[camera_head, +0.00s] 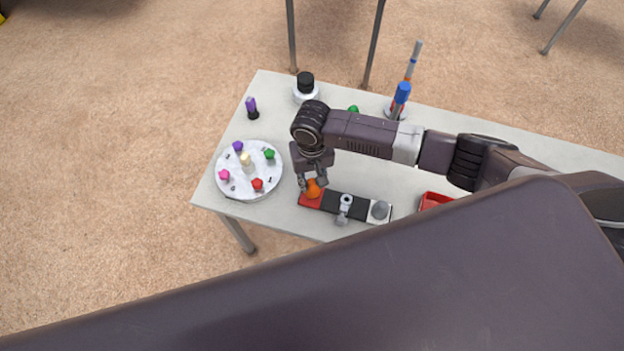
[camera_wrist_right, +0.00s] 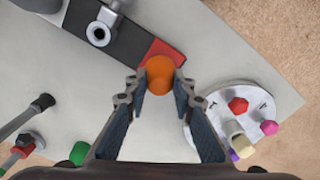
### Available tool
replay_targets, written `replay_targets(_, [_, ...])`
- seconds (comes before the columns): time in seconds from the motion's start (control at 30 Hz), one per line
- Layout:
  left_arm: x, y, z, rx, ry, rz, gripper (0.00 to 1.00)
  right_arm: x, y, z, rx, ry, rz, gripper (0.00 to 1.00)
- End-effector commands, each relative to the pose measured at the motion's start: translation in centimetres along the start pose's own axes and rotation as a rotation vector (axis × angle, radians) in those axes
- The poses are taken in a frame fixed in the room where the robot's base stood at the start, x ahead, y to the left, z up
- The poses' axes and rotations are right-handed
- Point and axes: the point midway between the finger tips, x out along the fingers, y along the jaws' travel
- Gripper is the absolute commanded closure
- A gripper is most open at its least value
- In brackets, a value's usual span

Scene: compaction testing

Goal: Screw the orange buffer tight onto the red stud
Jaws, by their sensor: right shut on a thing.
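The orange buffer (camera_head: 313,190) is a rounded piece at the red end (camera_head: 304,203) of a red, black and white block. My right gripper (camera_head: 313,183) reaches down from above and is shut on the buffer. In the right wrist view the buffer (camera_wrist_right: 160,70) sits between the two fingertips (camera_wrist_right: 159,84), over or on the red end (camera_wrist_right: 163,48). The red stud cannot be made out; the buffer and fingers cover that spot. Whether the buffer touches the red end is unclear. My left gripper is not in view.
A grey metal fitting (camera_head: 344,205) and a grey dome (camera_head: 380,210) stand on the block. A white round plate (camera_head: 249,190) with several coloured knobs lies to the left. A red tray (camera_head: 429,201) is to the right. A black-capped container (camera_head: 305,86) stands at the back.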

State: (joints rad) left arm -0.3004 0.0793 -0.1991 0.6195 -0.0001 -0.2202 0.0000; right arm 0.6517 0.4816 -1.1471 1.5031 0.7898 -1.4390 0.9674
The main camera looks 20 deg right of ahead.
Motion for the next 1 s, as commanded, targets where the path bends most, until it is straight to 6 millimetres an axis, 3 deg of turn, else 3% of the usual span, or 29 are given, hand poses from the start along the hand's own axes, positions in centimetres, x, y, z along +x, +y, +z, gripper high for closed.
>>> replay_targets(1.0, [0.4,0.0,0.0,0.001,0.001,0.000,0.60,1.5,0.0,0.0,0.001,-0.001,0.000,1.00])
